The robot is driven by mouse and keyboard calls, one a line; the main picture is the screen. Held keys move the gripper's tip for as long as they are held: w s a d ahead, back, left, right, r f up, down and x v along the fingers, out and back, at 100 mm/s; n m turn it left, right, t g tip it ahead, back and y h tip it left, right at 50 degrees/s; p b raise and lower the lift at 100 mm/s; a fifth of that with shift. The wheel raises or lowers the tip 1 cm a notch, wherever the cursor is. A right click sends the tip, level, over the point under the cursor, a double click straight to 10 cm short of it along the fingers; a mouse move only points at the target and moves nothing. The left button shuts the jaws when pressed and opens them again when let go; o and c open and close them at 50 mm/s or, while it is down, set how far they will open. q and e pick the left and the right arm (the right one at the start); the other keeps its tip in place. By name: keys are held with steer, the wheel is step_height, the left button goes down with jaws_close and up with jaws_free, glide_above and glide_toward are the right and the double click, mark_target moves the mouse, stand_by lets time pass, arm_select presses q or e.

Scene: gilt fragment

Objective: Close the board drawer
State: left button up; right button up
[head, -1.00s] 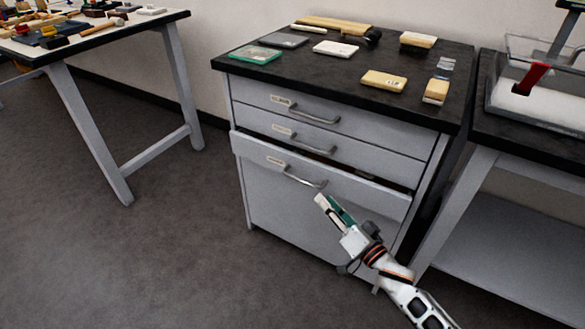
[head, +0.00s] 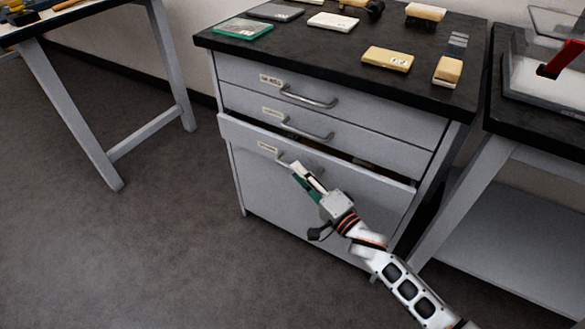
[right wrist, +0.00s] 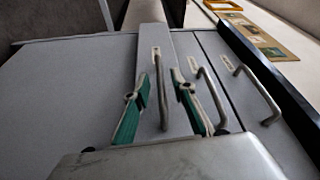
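A grey drawer cabinet (head: 250,190) has its third drawer (head: 245,138) standing out a little, with a dark gap above its front. The two drawers above look shut. The labels are too small to read, so I cannot tell which one names boards. My right gripper (head: 302,178) is at the third drawer's handle (head: 281,157) and partly hides it. In the right wrist view its green-padded fingers (right wrist: 160,100) are apart, with the handle (right wrist: 160,88) appearing between them. I cannot tell whether they touch it. My left gripper is not in view.
The black cabinet top (head: 310,52) holds several small blocks and boards. A table with a clear box (head: 550,95) stands close on the right, and another table (head: 60,90) on the left. The floor (head: 120,250) in front is free.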

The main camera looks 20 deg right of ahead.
mark_target(300, 160)
steer(key=shift+x, duration=1)
steer(key=shift+w+f, duration=0.1)
steer(key=shift+w, duration=0.2)
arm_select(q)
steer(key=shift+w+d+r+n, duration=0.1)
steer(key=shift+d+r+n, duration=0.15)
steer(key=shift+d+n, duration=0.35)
arm_select(e)
steer(key=shift+w+a, duration=0.1)
steer(key=shift+w, duration=0.15)
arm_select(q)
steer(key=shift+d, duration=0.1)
arm_select(e)
jaws_close()
steer(key=w+d, duration=0.2)
steer(key=shift+d+r, duration=0.3)
steer(key=shift+d, duration=0.05)
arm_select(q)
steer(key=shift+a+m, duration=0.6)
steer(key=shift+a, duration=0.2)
arm_select(e)
steer(key=shift+w+d, duration=0.3)
steer(key=shift+d, duration=0.1)
jaws_free()
steer(key=shift+f, duration=0.1)
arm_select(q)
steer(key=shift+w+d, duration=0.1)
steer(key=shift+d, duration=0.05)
